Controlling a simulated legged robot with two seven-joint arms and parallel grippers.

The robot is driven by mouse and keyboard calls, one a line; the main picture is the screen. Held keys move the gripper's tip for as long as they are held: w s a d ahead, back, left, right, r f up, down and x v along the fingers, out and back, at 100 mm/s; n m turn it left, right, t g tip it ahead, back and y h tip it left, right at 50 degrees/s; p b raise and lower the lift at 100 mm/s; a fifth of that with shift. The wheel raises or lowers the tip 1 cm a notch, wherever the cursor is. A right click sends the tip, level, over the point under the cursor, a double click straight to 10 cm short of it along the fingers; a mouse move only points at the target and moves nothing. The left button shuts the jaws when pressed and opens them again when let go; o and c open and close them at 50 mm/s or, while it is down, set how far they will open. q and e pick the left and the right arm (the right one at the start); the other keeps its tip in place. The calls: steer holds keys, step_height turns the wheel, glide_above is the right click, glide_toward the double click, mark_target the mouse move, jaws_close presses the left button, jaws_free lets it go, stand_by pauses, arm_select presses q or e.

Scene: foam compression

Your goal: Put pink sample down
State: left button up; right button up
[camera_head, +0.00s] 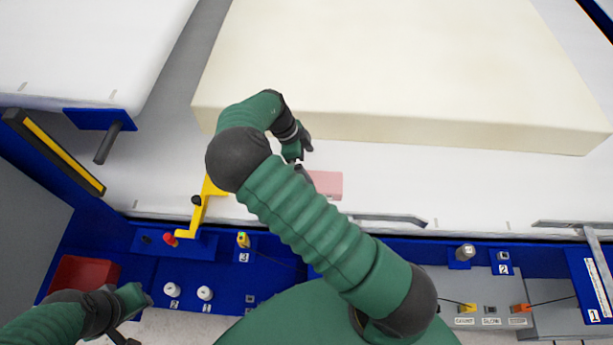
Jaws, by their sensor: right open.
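The pink sample (326,184) is a small pink block. It lies on the white surface (400,180), in front of the large cream foam block (400,70). My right gripper (303,163) is just left of and above the pink sample in the picture, and it is open. My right forearm covers part of the area at the sample's left. I cannot tell whether the fingers touch the sample. My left gripper (135,318) is at the lower left, far from the sample; its fingers are too unclear to read.
A yellow bracket (200,207) stands at the surface's front edge, left of my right arm. A metal handle (388,219) lies along the edge to the right. The blue front panel (200,270) carries knobs and connectors. A red bin (83,274) is at the lower left.

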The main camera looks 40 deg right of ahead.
steer(key=s+a+r+n+t+y, duration=0.1)
steer(key=s+a+r+n, duration=0.3)
steer(key=n, duration=0.8)
steer(key=s+a+r+n+t+y, duration=0.2)
steer(key=s+a+r+n+t, duration=0.2)
steer(key=s+a+n, duration=0.5)
steer(key=a+r+n, duration=0.1)
steer(key=n, duration=0.3)
steer(key=shift+r+t, duration=0.25)
steer(key=shift+t, duration=0.05)
steer(key=shift+a, duration=0.1)
